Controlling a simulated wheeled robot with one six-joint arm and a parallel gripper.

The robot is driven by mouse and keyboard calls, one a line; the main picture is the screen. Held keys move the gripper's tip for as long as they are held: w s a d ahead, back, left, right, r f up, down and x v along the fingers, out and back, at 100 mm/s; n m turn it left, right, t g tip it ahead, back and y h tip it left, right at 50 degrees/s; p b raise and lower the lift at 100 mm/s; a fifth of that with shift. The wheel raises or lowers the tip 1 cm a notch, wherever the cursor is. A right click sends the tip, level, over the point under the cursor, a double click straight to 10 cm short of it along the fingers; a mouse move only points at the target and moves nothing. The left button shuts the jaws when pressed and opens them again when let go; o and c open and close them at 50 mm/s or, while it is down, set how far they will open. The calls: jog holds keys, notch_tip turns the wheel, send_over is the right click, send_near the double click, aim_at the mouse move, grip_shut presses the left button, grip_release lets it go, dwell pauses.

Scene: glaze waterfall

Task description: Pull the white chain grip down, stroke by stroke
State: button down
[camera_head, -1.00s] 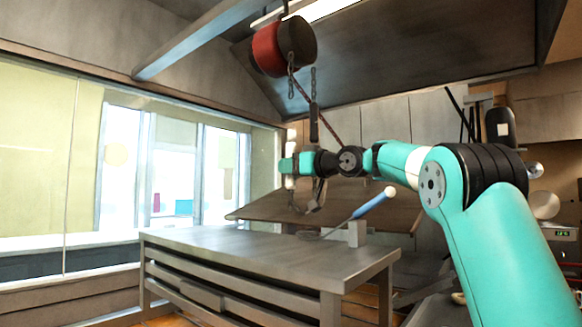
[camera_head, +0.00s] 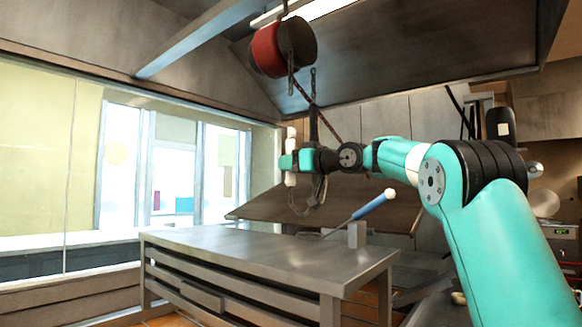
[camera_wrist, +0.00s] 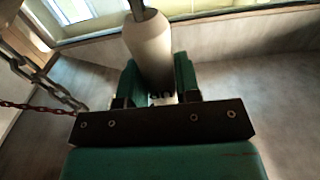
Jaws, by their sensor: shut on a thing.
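The white chain grip (camera_wrist: 150,45) is a pale rounded handle on a dark rod in the wrist view. It stands upright between the two teal fingers of my gripper (camera_wrist: 158,85), which is shut on it. In the head view, the white grip (camera_head: 291,178) shows above and below the fingers of my gripper (camera_head: 290,162), over the far left part of the table. The fingers hide its middle. The red and black hoist drum (camera_head: 283,47) hangs above, with a chain (camera_head: 291,85) below it. Grey chain links (camera_wrist: 40,75) also show at the left of the wrist view.
A grey slatted table (camera_head: 265,250) stands below my arm. A blue-handled tool (camera_head: 373,205) is tilted above its back right part. A dark red cord (camera_head: 325,123) slants down behind my wrist. A broad tilted panel (camera_head: 260,203) is behind the table. Windows line the left wall.

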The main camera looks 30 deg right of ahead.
aim_at(295, 183)
notch_tip(295, 183, up, 13)
jog(key=p, duration=1)
jog(key=shift+f, duration=0.3)
notch_tip(295, 183, down, 18)
jog(key=b, duration=1.6)
jog(key=shift+r, duration=0.35)
notch_tip(295, 183, up, 18)
jog(key=p, duration=1.5)
jog(key=shift+f+p, duration=0.25)
jog(key=shift+p, duration=0.15)
